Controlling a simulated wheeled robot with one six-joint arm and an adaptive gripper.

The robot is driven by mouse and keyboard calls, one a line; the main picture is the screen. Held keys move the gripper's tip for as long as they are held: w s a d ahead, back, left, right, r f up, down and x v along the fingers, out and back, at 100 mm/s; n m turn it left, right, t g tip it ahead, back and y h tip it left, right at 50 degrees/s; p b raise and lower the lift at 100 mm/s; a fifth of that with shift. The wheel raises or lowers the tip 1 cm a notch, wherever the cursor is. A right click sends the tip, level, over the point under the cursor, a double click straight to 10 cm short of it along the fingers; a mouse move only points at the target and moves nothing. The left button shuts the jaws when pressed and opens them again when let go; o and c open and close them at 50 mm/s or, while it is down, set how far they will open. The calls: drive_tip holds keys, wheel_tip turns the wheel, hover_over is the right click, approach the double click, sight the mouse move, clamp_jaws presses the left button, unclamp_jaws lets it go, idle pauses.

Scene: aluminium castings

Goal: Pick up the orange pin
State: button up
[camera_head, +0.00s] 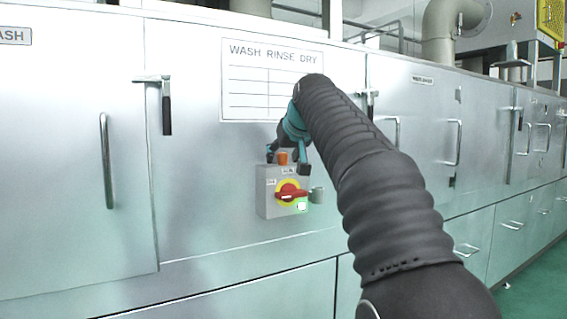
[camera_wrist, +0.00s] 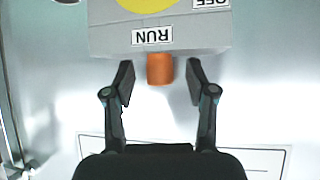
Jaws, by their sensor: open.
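The orange pin (camera_head: 282,158) stands up from the top of a grey switch box (camera_head: 264,199) on the machine's front. In the wrist view the orange pin (camera_wrist: 160,70) sits between my two open fingers, beside the box edge with the RUN label. My gripper (camera_wrist: 160,82) is open, with a gap visible on both sides of the pin. In the head view my gripper (camera_head: 287,161) is just above the box, partly hidden by my arm.
The box carries a red rotary switch (camera_head: 290,192) on a yellow disc, a lit green-white button (camera_head: 301,206) and a grey side fitting (camera_head: 317,195). A wash-rinse-dry chart (camera_head: 245,80) is behind my gripper. Door handles (camera_head: 106,160) project nearby.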

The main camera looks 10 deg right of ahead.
drive_tip(key=shift+c, duration=0.3)
clamp_jaws()
drive_tip(key=shift+r, duration=0.1)
drive_tip(key=shift+r+p, duration=0.6)
drive_tip(key=shift+r, duration=2.7)
drive_tip(key=shift+r, duration=0.1)
